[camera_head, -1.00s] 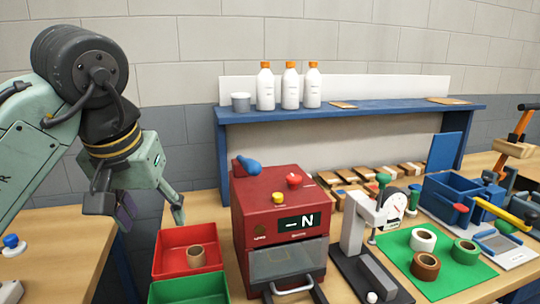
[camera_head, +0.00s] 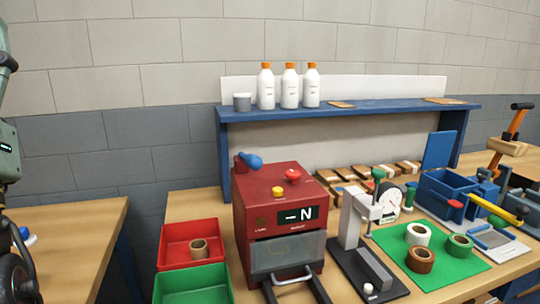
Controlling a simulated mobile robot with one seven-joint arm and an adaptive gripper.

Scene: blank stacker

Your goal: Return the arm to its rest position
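My arm shows only as a strip at the left edge of the head view, folded back over the left table. A dark rounded part of it, possibly my gripper, is cut off at the lower left edge, and its fingers cannot be made out. The space above the trays and the red machine (camera_head: 280,205) is free of my arm.
A red tray (camera_head: 222,226) holds a brown ring (camera_head: 199,249), with a green tray (camera_head: 190,284) in front. A press (camera_head: 352,235) and a green mat (camera_head: 455,272) with several rolls stand right. A blue shelf (camera_head: 350,112) carries white bottles. A gap separates the two tables.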

